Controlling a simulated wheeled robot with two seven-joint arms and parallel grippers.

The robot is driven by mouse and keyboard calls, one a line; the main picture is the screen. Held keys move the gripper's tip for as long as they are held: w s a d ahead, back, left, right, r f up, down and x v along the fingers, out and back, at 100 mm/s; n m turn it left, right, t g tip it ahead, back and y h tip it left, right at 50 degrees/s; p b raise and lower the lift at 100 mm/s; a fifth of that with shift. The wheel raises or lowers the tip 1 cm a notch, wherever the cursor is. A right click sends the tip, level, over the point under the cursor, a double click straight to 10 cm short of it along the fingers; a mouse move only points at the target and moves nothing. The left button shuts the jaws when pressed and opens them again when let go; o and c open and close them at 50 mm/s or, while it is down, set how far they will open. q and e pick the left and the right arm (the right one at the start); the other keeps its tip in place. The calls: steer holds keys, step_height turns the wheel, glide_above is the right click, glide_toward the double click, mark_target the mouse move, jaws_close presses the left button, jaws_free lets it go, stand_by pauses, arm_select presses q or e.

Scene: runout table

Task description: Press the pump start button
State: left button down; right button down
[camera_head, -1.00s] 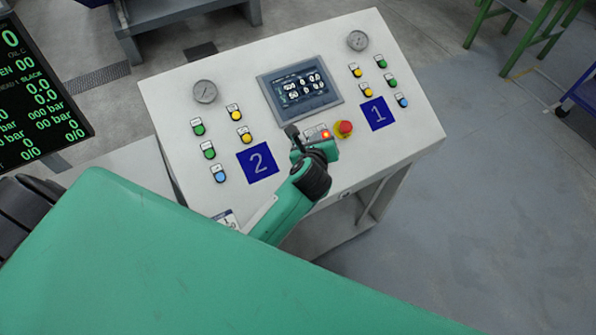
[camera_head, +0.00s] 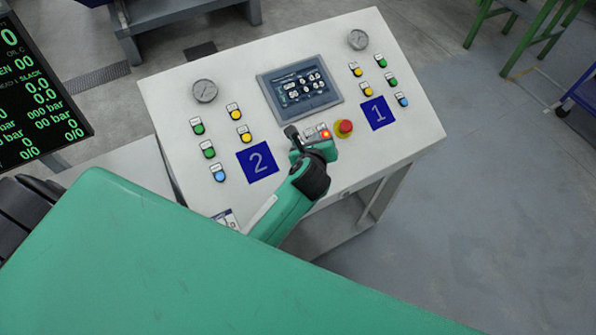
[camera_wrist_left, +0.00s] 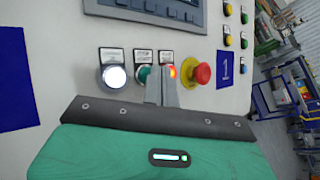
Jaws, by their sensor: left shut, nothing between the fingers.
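A row of three small round controls sits on the sloped console front below the screen. In the left wrist view they are a lit white one (camera_wrist_left: 113,76), a green one (camera_wrist_left: 145,74) and a glowing red-orange one (camera_wrist_left: 170,72); the labels above them are too small to read, so I cannot tell which is pump start. My left gripper (camera_wrist_left: 163,84) is shut and empty, its fingertips over the green and red-orange controls and partly hiding both. I cannot tell whether they touch. In the head view the gripper hides most of the row; the red-orange light (camera_head: 325,134) shows. My right gripper is not in view.
A red mushroom button on a yellow base (camera_head: 344,128) is close right of the fingertips. The console (camera_head: 220,130) also carries a screen (camera_head: 301,87), two gauges (camera_head: 205,91), and coloured buttons beside blue plates 2 (camera_head: 258,161) and 1 (camera_head: 378,113).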

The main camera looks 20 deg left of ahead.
arm_select(q)
steer(key=shift+w+a+f, duration=0.1)
steer(key=shift+a+f, duration=0.05)
steer(key=shift+f, duration=0.3)
stand_by(0.6)
steer(key=shift+r, duration=0.1)
steer(key=shift+s+d+r+p, duration=0.15)
steer(key=shift+r+p, duration=0.15)
steer(key=shift+r, duration=0.1)
steer(key=shift+s+d+r+p, duration=0.1)
steer(key=shift+d+r+p, duration=0.05)
steer(key=shift+r+p, duration=0.15)
steer(key=shift+r, duration=0.1)
steer(key=shift+d+r+p, duration=0.15)
steer(key=shift+r+p, duration=0.3)
steer(key=shift+r, duration=0.05)
steer(key=r+p, duration=0.1)
steer(key=s+d+r+p, duration=0.1)
steer(key=r, duration=0.1)
steer(key=r+p, duration=0.1)
steer(key=shift+s+d+r+p, duration=0.2)
steer(key=shift+s+d+p, duration=0.05)
steer(key=shift+d+p, duration=0.1)
steer(key=shift+f, duration=0.1)
stand_by(2.1)
